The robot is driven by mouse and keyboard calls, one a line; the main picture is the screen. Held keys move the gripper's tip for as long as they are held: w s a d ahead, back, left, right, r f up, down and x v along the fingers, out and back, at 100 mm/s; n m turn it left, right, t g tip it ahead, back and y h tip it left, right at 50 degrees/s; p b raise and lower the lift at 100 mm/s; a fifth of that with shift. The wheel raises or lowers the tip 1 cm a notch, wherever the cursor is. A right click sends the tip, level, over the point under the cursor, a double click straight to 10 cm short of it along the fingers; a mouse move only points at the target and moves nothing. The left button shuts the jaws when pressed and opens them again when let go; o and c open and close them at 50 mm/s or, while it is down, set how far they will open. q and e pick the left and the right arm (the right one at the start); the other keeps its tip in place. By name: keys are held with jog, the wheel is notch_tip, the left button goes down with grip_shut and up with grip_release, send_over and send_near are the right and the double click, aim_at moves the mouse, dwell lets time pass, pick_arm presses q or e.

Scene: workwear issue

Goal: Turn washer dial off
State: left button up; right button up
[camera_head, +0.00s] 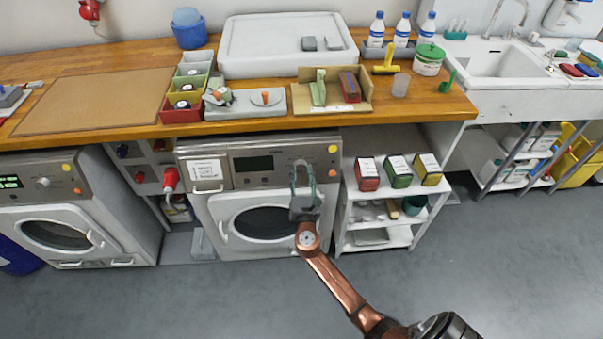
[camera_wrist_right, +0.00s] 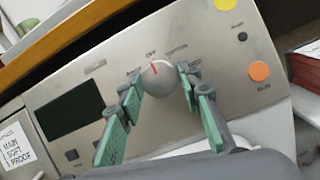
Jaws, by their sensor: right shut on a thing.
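The washer (camera_head: 265,222) under the worktop has a grey control panel with a dark display. Its round grey dial (camera_wrist_right: 160,79) sits on the panel, with a red mark on its face. The mark points up, slightly left, toward a small label that looks like "OFF". My right gripper (camera_wrist_right: 161,88) has its green-padded fingers on both sides of the dial, shut on it. In the head view my right gripper (camera_head: 302,172) reaches up to the panel and largely hides the dial. My left gripper is not in view.
An orange button (camera_wrist_right: 259,71) and a yellow one (camera_wrist_right: 222,4) sit right of the dial. A white shelf unit (camera_head: 377,226) with several boxes stands close on the right. A second machine (camera_head: 65,215) stands left. The wooden worktop (camera_head: 150,125) overhangs the panel. The floor in front is clear.

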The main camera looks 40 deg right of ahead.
jog(key=shift+f, duration=0.1)
jog(key=o, duration=1.2)
jog(key=shift+c, duration=0.2)
jog(key=shift+s+a, duration=0.15)
jog(key=shift+s, duration=0.05)
jog(key=v, duration=1.1)
jog(key=shift+s+a, duration=0.15)
jog(key=shift+s, duration=0.1)
